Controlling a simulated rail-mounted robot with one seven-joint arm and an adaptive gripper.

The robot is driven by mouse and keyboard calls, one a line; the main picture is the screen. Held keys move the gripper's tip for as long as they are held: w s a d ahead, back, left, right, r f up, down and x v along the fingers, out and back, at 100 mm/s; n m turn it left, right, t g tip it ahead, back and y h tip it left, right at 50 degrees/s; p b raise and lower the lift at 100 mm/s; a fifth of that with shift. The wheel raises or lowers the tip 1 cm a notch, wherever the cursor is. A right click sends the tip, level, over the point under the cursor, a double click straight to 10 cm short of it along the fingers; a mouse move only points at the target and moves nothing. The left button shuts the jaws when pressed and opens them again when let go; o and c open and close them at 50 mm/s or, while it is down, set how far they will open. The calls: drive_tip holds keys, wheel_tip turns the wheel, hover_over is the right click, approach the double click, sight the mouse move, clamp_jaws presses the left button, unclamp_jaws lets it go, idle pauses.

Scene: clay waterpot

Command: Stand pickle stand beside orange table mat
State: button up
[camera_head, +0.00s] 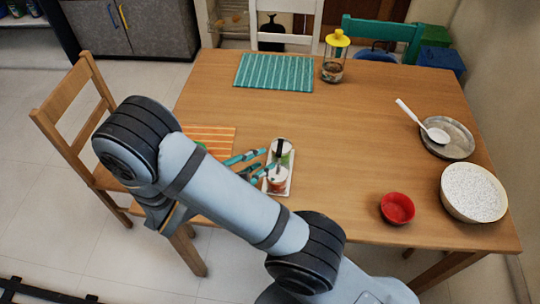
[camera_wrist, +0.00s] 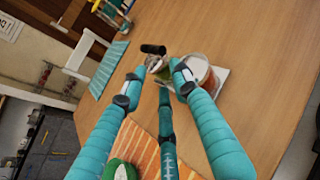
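The pickle stand (camera_head: 289,183) is a small white tray with jars and a dark upright handle, standing on the wooden table right of the orange table mat (camera_head: 222,134). The striped mat is partly hidden by my arm. My gripper (camera_head: 261,164) has teal fingers and is at the left side of the stand. In the wrist view, the fingertips of my gripper (camera_wrist: 160,78) are spread apart, with the pickle stand (camera_wrist: 205,75) just beyond them. The black handle end (camera_wrist: 153,48) shows past the tips. Whether a finger touches the stand is unclear.
A green item (camera_wrist: 120,170) lies on the orange mat. A teal striped mat (camera_head: 273,73) and a yellow-lidded jar (camera_head: 334,62) are at the back. A red bowl (camera_head: 397,208), a speckled bowl (camera_head: 473,193) and a plate with a white spoon (camera_head: 447,139) are right. The table centre is clear.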

drive_tip(key=v, duration=0.5)
drive_tip(key=shift+s+a+r, duration=0.1)
drive_tip(key=shift+s+a, duration=0.05)
approach(285, 148)
drive_tip(key=x, duration=0.3)
drive_tip(key=shift+d, duration=0.3)
drive_tip(key=shift+w+d+f+b, duration=0.25)
drive_tip(key=shift+w+f+b, duration=0.05)
drive_tip(key=shift+w+f, duration=0.2)
drive_tip(key=shift+r, duration=0.25)
drive_tip(key=shift+s, duration=0.1)
drive_tip(key=shift+a, duration=0.1)
